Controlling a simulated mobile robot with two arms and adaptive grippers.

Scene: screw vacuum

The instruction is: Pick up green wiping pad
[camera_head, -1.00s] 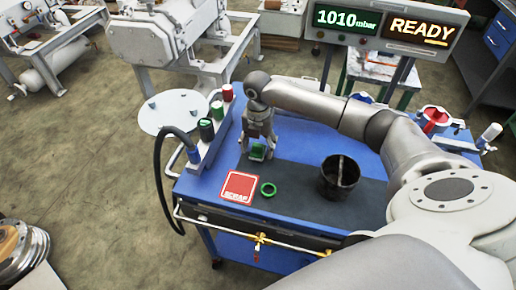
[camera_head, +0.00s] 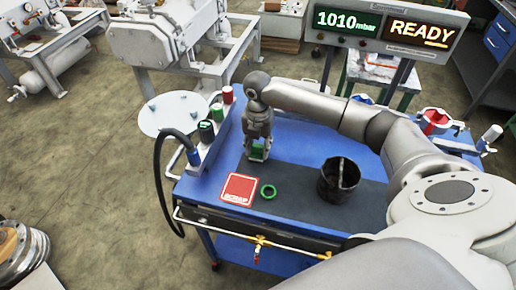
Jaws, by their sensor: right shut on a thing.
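The green wiping pad (camera_head: 257,151) is a small green block over the blue cart top, behind the red scrap mat. My right gripper (camera_head: 257,153) points down and is shut on the pad, with its fingers on both sides of it. I cannot tell whether the pad still touches the cart. My left gripper is not in view.
The cart (camera_head: 296,139) also holds a red scrap mat (camera_head: 238,188), a green ring (camera_head: 268,191) and a dark cylindrical pot (camera_head: 337,180). A rack with several bottles (camera_head: 205,132) stands along its left edge. A display (camera_head: 387,24) reads 1010 mbar and READY.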

